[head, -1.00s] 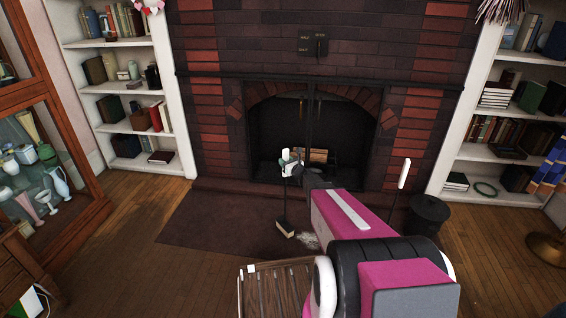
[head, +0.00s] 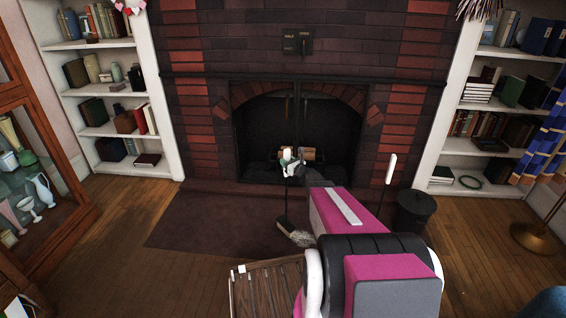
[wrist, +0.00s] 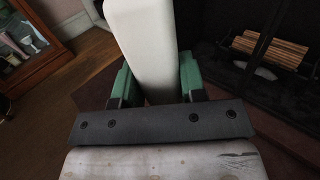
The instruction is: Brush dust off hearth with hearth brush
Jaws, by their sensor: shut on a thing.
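My gripper (head: 292,168) is shut on the white handle of the hearth brush (head: 287,154). In the wrist view the pale handle (wrist: 145,45) stands between the green finger pads. The brush's thin dark shaft runs down from my gripper to its head, low over the hearth. A pale grey patch of dust (head: 301,239) lies beside the brush head, seemingly touching it; I cannot tell where bristles end and dust begins. The dark hearth slab (head: 205,222) spreads in front of the fireplace. My arm hides its right part.
The brick fireplace (head: 310,50) with logs inside stands behind. A black bucket (head: 414,211) and an upright white handle (head: 390,170) are right of my arm. A slatted wooden surface (head: 262,292) is near front. A glass cabinet (head: 70,190) stands left; wood floor is open between.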

